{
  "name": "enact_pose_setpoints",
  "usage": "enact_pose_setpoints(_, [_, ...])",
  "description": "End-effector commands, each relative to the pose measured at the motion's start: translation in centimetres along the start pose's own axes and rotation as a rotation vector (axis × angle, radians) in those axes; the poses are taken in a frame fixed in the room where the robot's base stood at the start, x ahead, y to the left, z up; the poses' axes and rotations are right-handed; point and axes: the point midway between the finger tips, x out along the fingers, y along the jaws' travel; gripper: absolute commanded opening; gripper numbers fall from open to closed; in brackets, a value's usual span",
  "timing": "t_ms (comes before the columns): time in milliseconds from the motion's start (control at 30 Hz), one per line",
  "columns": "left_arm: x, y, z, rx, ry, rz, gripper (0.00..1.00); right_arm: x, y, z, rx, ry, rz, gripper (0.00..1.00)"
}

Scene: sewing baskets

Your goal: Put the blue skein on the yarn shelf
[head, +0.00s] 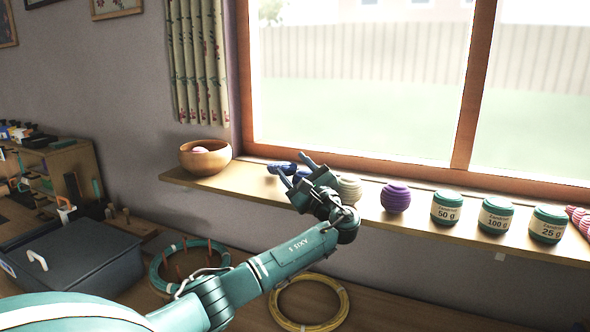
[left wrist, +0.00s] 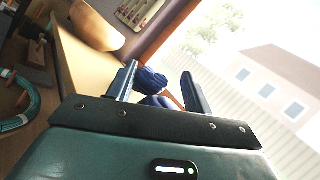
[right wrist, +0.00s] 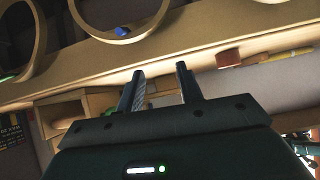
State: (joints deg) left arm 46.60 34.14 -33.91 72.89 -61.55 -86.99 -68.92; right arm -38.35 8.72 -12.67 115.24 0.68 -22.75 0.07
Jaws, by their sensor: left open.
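The blue skein (head: 281,168) lies on the wooden shelf (head: 236,181) under the window, between the bowl and a cream yarn ball. My left gripper (head: 296,167) is open at the skein and partly hides it. In the left wrist view the skein (left wrist: 151,80) shows between and beyond the spread fingers (left wrist: 157,82); I cannot tell whether they touch it. My right gripper (right wrist: 158,78) is open and empty in the right wrist view, facing wooden furniture. Which surface is the yarn shelf is not marked.
A wooden bowl (head: 205,159) stands left of the skein. Below are a yellow ring (head: 345,310), a teal coil (head: 157,278) and a grey box (head: 80,265).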

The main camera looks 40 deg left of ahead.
Motion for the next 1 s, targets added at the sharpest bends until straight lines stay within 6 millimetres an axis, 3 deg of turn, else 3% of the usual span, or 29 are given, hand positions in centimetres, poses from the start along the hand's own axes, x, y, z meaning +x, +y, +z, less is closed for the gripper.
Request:
enact_pose_setpoints(33, [-0.6,0.5,-1.0,0.020,0.014,0.000,0.51,0.1,0.0,0.1,0.000,0.001,0.000,0.36])
enact_pose_setpoints(133, [-0.6,0.5,-1.0,0.021,0.015,0.000,0.51,0.1,0.0,0.0,0.000,0.001,-0.001,0.36])
enact_pose_setpoints(300, [0.0,-0.4,0.3,0.018,0.013,-0.001,0.51,-0.5,0.0,-0.8,0.001,0.001,0.001,0.36])
enact_pose_setpoints(700, [-8.6,-0.3,0.2,0.009,0.011,-0.002,0.51,1.0,-0.3,-0.3,0.008,0.031,-0.006,0.36])
enact_pose_setpoints(1000, [-11.8,-0.4,0.6,0.008,0.007,-0.001,0.51,0.9,-0.7,-0.6,-0.014,0.046,-0.022,0.36])
